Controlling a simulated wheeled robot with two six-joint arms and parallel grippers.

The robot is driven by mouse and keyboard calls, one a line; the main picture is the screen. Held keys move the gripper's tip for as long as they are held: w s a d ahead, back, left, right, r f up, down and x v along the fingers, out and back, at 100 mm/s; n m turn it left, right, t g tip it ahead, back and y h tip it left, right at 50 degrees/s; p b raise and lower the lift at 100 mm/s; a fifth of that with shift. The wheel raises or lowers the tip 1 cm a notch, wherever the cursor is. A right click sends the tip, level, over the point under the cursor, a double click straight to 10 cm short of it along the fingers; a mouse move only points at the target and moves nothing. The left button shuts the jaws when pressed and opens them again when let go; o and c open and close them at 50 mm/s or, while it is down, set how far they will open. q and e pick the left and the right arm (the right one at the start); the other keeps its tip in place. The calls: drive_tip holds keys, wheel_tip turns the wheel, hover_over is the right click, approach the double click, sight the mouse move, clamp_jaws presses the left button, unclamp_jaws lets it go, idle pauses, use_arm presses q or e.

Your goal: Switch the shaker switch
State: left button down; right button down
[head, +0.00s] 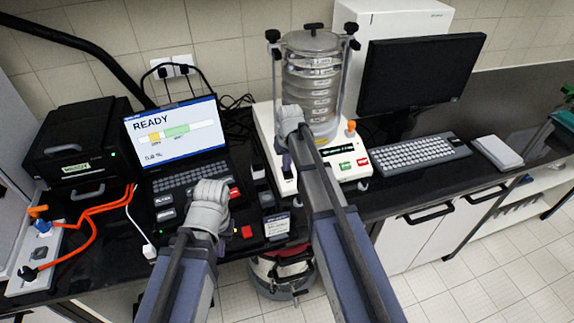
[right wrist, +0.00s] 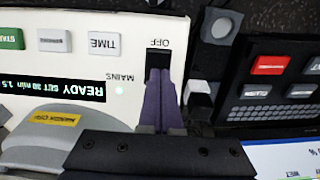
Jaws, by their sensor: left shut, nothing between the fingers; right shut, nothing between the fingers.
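The shaker (head: 321,125) stands at the back of the bench, with a stack of clear and metal sieves clamped on a white base. In the right wrist view its panel appears upside down. The black mains switch (right wrist: 157,57) sits between the labels OFF and MAINS.
The laptop (head: 176,135) shows READY, left of the shaker. A black box (head: 80,150) and a power strip (head: 38,255) with orange cables stand at far left. A monitor (head: 421,72) and keyboard (head: 415,153) stand right. A bucket-like vessel (head: 282,275) sits below the bench edge.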

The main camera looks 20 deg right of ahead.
sight(288, 175)
wheel_tip(288, 175, up, 14)
drive_tip(key=s+p, duration=0.1)
drive_tip(key=p, duration=1.2)
drive_tip(key=shift+s+f, duration=0.15)
drive_tip(key=shift+s, duration=0.1)
drive_tip(key=shift+s+d+f+g, duration=0.1)
drive_tip(key=shift+s+d+g, duration=0.05)
drive_tip(key=shift+s, duration=0.2)
drive_tip(key=shift+s+d+f+g, duration=0.1)
drive_tip(key=shift+s+g, duration=0.05)
drive_tip(key=shift+s, duration=0.2)
drive_tip(key=shift+f, duration=0.15)
drive_tip(key=f+b, duration=0.4)
drive_tip(key=w+f+b, duration=0.1)
drive_tip(key=f+b, duration=0.8)
drive_tip(key=b, duration=0.1)
drive_tip(key=shift+w+f, duration=0.2)
drive_tip(key=shift+f, duration=0.2)
